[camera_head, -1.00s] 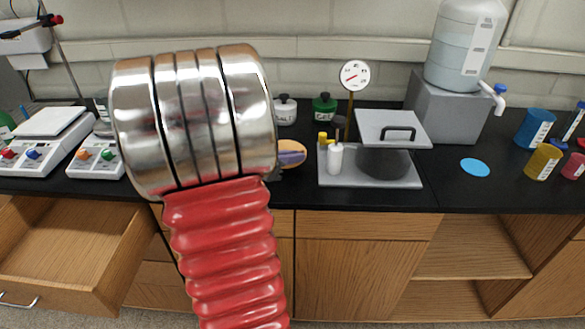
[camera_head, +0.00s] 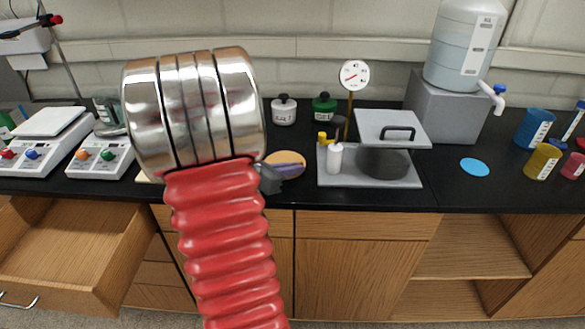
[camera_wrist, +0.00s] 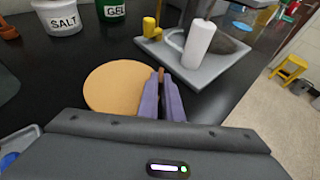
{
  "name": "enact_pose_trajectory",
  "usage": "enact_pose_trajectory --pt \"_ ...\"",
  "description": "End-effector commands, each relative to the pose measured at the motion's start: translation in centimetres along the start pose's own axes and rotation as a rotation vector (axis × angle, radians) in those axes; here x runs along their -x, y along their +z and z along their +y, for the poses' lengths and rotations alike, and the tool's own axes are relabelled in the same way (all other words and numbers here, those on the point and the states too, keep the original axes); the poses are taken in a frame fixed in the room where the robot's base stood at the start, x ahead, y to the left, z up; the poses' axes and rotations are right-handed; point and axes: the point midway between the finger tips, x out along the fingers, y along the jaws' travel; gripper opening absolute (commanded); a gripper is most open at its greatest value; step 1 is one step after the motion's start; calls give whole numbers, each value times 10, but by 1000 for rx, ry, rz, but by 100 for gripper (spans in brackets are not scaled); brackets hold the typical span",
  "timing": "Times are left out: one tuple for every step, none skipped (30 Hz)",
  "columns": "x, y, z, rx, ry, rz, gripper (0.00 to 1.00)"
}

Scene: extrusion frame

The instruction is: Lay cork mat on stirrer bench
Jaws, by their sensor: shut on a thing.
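The cork mat is a thin round tan disc (camera_head: 284,158), beside the tray and right of my arm's metal joint in the head view. In the wrist view the mat (camera_wrist: 113,88) extends left from my gripper (camera_wrist: 162,88). The two purple fingers are shut on its right edge. The mat looks roughly level over the black bench; I cannot tell whether it touches the top. In the head view my gripper (camera_head: 284,169) is partly hidden by my arm. Two white stirrer-like units with knobs, one larger (camera_head: 45,138) and one smaller (camera_head: 101,157), stand at the left.
A grey tray (camera_head: 340,178) with a lidded dark pot (camera_head: 384,163) and small bottles stands right of the mat. White (camera_head: 284,110) and green (camera_head: 324,109) jars stand behind. A blue disc (camera_head: 475,167) lies farther right. A drawer (camera_head: 70,240) is open at lower left.

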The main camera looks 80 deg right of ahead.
Motion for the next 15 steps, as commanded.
enact_pose_trajectory --pt "0 0 0 0 0 0 0" --pt "0 0 0 0 0 0 0" --pt "0 -1 0 0 0 0 0" --pt "-1 -2 0 0 0 0 0" --pt "-1 -2 0 0 0 0 0" --pt "-1 -2 0 0 0 0 8" --pt "-1 -2 0 0 0 0 10" --pt "-1 -2 0 0 0 0 12" --pt "-1 -2 0 0 0 0 15" --pt "-1 -2 0 0 0 0 17" --pt "-1 -2 0 0 0 0 20" --pt "-1 -2 0 0 0 0 22" --pt "-1 -2 0 0 0 0 24" --pt "-1 -2 0 0 0 0 24" --pt "-1 -2 0 0 0 0 24"
